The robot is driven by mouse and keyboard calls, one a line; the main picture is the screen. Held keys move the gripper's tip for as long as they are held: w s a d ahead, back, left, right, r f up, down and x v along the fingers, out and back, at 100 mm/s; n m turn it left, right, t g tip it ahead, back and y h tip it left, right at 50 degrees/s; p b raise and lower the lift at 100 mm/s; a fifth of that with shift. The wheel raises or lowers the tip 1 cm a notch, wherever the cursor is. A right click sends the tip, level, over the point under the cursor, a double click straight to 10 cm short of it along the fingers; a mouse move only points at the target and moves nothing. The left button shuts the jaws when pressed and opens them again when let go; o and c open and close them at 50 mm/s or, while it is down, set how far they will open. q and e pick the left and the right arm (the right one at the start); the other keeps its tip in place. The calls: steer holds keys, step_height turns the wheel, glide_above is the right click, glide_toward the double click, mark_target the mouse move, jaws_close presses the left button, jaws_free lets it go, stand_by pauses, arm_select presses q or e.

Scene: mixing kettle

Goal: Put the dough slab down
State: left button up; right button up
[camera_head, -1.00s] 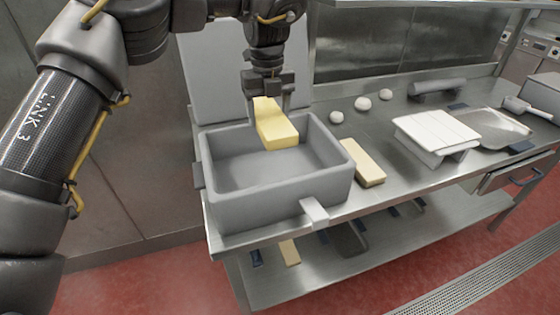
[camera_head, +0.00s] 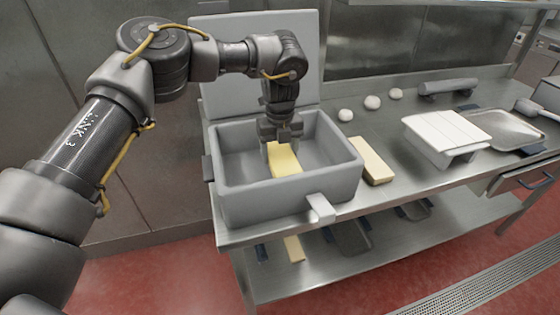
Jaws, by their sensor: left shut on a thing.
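The yellow dough slab (camera_head: 285,161) is down inside the grey open kettle (camera_head: 288,198), close to its floor. I cannot tell whether it touches the floor. My left gripper (camera_head: 282,145) reaches down into the kettle from above and is shut on the slab's upper end. The fingers partly hide that end. A second pale yellow slab (camera_head: 371,160) lies on the steel counter just right of the kettle. My right gripper is not in view.
The kettle's raised grey lid (camera_head: 225,65) stands behind it. A white slatted stand (camera_head: 445,135), a metal tray (camera_head: 498,126), a grey roller (camera_head: 447,87) and small dough balls (camera_head: 372,103) occupy the steel counter (camera_head: 400,200) to the right. A lower shelf holds several items.

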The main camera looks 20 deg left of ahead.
mark_target(281, 152)
arm_select(q)
steer(key=shift+w+f, duration=0.2)
steer(key=shift+f, duration=0.25)
step_height(281, 152, down, 3)
steer(key=shift+s+p, duration=0.15)
steer(key=shift+p, duration=0.3)
steer(key=shift+f, duration=0.15)
steer(key=o, duration=1.5)
steer(key=shift+f, duration=0.1)
steer(key=shift+c, duration=0.2)
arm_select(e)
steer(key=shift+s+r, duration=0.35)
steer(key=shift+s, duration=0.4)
arm_select(q)
step_height(281, 152, up, 11)
steer(key=shift+r+b, duration=0.15)
steer(key=shift+b, duration=0.85)
steer(key=shift+r, duration=0.5)
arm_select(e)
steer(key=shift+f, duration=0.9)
